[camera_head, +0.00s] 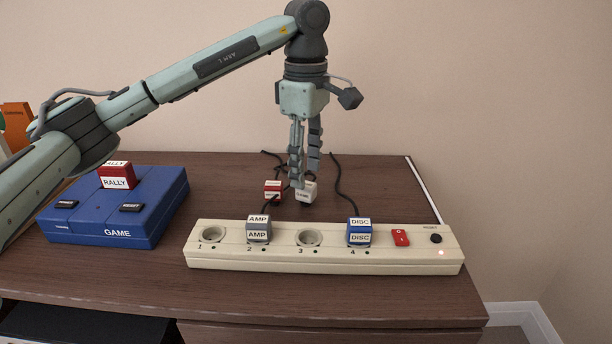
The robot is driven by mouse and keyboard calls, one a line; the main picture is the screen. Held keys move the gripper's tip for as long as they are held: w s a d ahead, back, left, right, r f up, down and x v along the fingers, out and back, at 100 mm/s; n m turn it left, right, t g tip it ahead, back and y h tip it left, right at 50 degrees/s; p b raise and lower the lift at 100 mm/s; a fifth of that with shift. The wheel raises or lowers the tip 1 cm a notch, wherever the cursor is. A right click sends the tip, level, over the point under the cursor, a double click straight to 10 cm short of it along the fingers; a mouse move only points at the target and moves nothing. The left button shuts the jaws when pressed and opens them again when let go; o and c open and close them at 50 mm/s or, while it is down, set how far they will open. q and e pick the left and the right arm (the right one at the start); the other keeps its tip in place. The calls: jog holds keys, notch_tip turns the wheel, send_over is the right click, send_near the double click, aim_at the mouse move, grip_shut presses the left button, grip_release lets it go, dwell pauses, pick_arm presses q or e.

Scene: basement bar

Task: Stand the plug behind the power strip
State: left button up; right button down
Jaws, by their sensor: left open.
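A long cream power strip (330,263) lies near the table's front, with numbered sockets. A grey AMP plug (258,231) sits in socket 2 and a blue DISC plug (359,234) in socket 4. Sockets 1 (211,235) and 3 (309,238) are empty. Behind the strip are a white plug (307,191) and, left of it, a red plug (272,189); their labels are too small to read. My left gripper (305,176) points down with open fingers at the white plug. One fingertip overlaps the plug's left side; contact is unclear. My right gripper is not in view.
A blue GAME box (112,225) with a red RALLY block (116,177) stands at the left. A red switch (400,237) and a dark button (436,238) are on the strip's right end. Dark cords run behind the strip. The table's right rear is mostly clear.

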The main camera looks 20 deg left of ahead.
pick_arm(q)
notch_tip(320, 180, up, 10)
jog(key=shift+f+p, duration=0.25)
jog(key=shift+p, duration=0.15)
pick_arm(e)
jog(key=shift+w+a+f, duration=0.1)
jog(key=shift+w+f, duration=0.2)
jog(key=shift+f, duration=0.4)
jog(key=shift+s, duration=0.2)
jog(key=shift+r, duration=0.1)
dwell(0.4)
